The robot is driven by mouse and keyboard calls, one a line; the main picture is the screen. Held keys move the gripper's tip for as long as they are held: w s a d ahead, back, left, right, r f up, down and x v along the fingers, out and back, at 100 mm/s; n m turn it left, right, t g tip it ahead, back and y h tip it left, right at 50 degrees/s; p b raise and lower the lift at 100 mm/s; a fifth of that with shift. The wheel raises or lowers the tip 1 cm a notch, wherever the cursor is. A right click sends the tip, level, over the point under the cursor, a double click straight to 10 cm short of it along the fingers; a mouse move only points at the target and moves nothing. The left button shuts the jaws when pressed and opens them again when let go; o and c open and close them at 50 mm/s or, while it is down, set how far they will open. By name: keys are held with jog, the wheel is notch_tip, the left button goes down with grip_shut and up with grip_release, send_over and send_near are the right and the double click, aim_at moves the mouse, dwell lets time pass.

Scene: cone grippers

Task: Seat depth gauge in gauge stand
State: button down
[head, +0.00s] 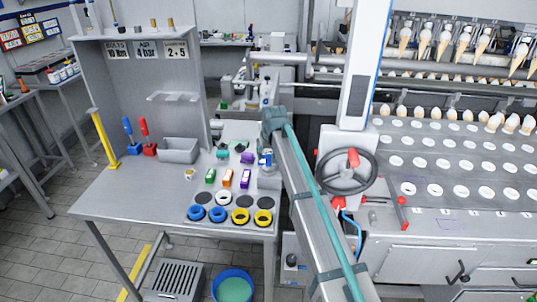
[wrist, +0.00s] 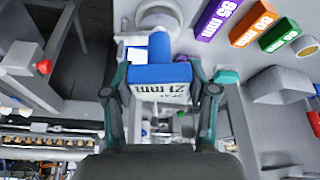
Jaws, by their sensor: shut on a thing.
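A blue block marked 21 mm (wrist: 160,75), which looks like the depth gauge, is between the two teal fingers of my gripper (wrist: 160,88) in the wrist view. The fingers are shut on its sides. A blue post rises from the block towards a pale grey round part (wrist: 158,18), which may belong to the gauge stand. I cannot tell whether they touch. My gripper is mostly hidden there.
Green (head: 210,176), orange (head: 227,178) and purple (head: 246,179) marked blocks lie on the bench beside it. Blue and yellow rings (head: 240,216) line the front edge. A grey bin (head: 179,151) stands left. A handwheel (head: 346,172) is close right of my arm.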

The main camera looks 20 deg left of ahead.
jog(key=shift+c, duration=1.3)
grip_release()
jog(key=shift+r, duration=0.1)
jog(key=v, duration=1.1)
jog(key=shift+s+r, duration=0.2)
jog(key=shift+r, duration=0.15)
jog(key=shift+d, duration=0.1)
